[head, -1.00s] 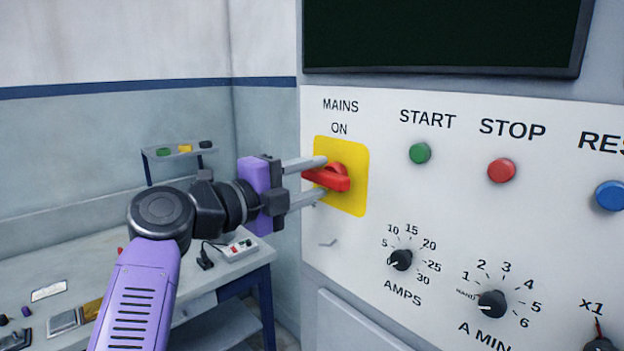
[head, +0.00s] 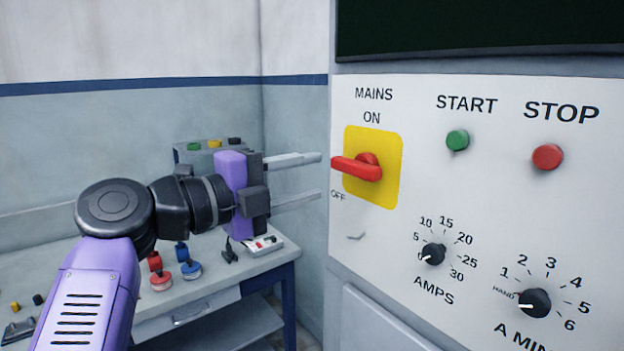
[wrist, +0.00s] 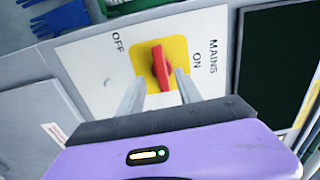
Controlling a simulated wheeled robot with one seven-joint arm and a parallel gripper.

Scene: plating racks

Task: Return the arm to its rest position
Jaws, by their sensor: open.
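My gripper (head: 308,178) is open and empty, its two grey fingers pointing right toward the control panel (head: 390,300). In the head view the fingertips stop short of the red mains switch handle (head: 358,168), with a gap between. The handle sits on a yellow plate (head: 385,190), under MAINS ON, with OFF at its lower left. In the wrist view my gripper (wrist: 158,85) has its fingers spread, and the red handle (wrist: 161,67) shows between and beyond them. My purple and black arm reaches in from the lower left.
The panel also carries a green START button (head: 458,140), a red STOP button (head: 547,157) and an AMPS knob (head: 433,254). A bench (head: 210,295) with a power strip (head: 262,245) and red and blue parts stands behind and below my arm.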

